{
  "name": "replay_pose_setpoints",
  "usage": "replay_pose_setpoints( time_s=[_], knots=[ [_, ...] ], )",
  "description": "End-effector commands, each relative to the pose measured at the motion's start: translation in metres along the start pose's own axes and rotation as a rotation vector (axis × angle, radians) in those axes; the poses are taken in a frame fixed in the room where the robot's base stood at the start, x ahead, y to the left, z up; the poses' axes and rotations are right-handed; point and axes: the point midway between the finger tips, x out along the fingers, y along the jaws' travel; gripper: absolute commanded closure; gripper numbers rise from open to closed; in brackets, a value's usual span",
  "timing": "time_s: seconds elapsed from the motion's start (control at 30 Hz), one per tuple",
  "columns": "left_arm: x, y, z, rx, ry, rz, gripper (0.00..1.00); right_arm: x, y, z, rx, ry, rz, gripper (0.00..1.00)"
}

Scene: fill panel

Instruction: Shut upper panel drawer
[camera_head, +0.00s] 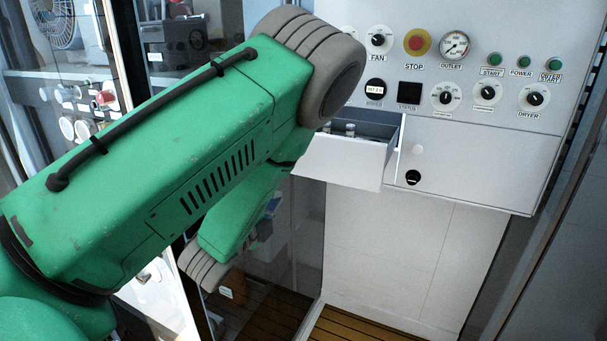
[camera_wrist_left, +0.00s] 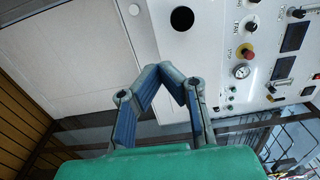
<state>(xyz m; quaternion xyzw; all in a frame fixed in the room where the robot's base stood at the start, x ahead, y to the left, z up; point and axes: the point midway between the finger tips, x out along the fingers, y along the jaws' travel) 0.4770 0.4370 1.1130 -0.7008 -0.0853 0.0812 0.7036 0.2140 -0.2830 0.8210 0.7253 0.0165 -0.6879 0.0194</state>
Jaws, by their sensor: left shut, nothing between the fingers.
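The upper panel drawer (camera_head: 340,161) stands pulled out of the white panel in the head view, below the black display. Its white front faces me and its grey inside shows from above, with small fittings in it. My green left arm hides the drawer's left end. My left gripper (camera_wrist_left: 163,73) shows in the wrist view, its blue-padded fingers shut and empty in front of the white panel. I cannot make out the drawer in the wrist view. My right gripper is not in view.
A closed white section with a black round hole (camera_head: 413,177) lies right of the drawer. Knobs, a red stop button (camera_head: 417,42) and a gauge (camera_head: 455,45) sit above. Below are a plain white wall (camera_head: 400,250) and a slatted wooden floor (camera_head: 360,326).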

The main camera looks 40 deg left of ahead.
Motion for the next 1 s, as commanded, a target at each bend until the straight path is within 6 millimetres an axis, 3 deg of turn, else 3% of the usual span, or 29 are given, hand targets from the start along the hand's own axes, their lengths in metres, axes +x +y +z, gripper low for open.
replay_pose_setpoints(
  time_s=[0.2,0.5,0.7,1.0],
  knots=[
    [0.051,-0.002,-0.001,-0.001,0.001,-0.002,1.0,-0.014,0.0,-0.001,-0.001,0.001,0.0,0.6],
    [0.098,-0.001,0.0,-0.003,0.001,0.0,1.0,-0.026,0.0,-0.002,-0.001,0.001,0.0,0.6],
    [0.109,0.001,-0.001,-0.001,0.001,0.002,1.0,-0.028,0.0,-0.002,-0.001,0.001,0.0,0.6],
    [0.11,0.001,0.0,-0.002,0.0,0.003,1.0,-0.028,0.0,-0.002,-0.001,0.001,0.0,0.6]
  ],
)
